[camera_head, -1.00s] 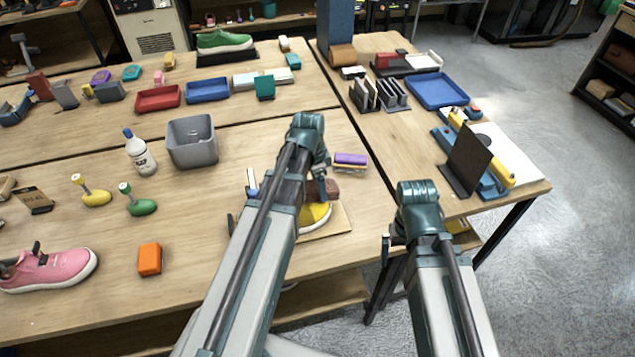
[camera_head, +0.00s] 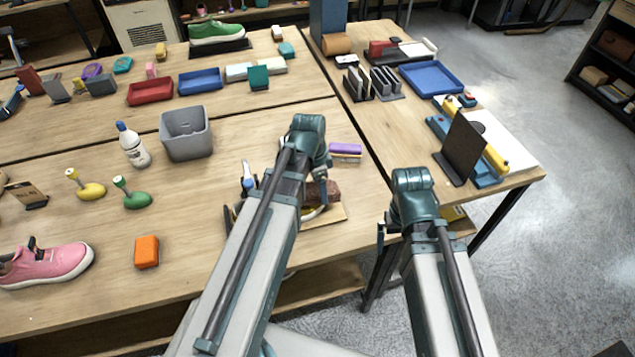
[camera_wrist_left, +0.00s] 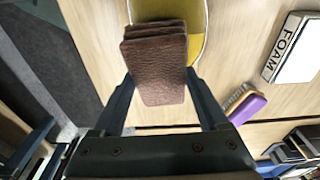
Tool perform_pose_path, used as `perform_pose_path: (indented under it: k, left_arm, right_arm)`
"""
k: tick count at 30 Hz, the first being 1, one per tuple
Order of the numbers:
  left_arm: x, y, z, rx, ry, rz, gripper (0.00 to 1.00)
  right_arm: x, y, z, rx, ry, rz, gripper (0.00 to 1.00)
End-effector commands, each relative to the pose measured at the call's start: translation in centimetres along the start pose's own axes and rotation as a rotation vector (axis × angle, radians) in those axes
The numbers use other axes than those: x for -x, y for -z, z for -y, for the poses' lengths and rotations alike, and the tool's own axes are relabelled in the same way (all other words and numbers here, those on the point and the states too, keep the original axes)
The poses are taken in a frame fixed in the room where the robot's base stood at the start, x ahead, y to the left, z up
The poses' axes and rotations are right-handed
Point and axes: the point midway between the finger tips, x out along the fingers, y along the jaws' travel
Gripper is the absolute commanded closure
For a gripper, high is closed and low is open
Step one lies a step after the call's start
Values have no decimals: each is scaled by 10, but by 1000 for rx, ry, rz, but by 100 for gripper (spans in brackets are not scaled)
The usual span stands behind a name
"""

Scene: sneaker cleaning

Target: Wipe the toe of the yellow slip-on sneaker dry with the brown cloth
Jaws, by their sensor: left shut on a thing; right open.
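My left gripper (camera_wrist_left: 162,88) is shut on the folded brown cloth (camera_wrist_left: 163,60), which hangs between its fingers. The cloth also shows beside my left arm in the head view (camera_head: 326,192). The yellow slip-on sneaker (camera_wrist_left: 191,14) is under and beside the cloth at the top of the left wrist view. Most of the sneaker is hidden by my left arm in the head view. The cloth overlaps the sneaker's end; I cannot tell whether they touch. My right gripper (camera_head: 384,233) is open and empty, off the table's front right edge.
A purple-topped brush (camera_head: 345,152) lies just beyond the sneaker's board (camera_head: 330,214). A foam box (camera_wrist_left: 292,48) shows in the left wrist view. A grey bin (camera_head: 186,135), a white bottle (camera_head: 133,146) and an orange block (camera_head: 146,252) stand left. A blue tray (camera_head: 432,80) is at right.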

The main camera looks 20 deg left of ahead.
Motion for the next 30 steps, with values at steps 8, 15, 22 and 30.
perform_pose_path:
  k: [8,15,22,30]
  left_arm:
    - [1,0,-21,-1,0,0,75]
    - [0,0,-21,0,0,0,76]
    - [-4,-2,-21,0,0,0,76]
    - [-3,-1,-15,1,1,0,76]
  right_arm:
    - [1,0,0,0,0,0,0]
    - [0,0,0,0,0,0,0]
    - [-4,0,0,0,0,0,0]
    - [-3,0,0,0,0,0,0]
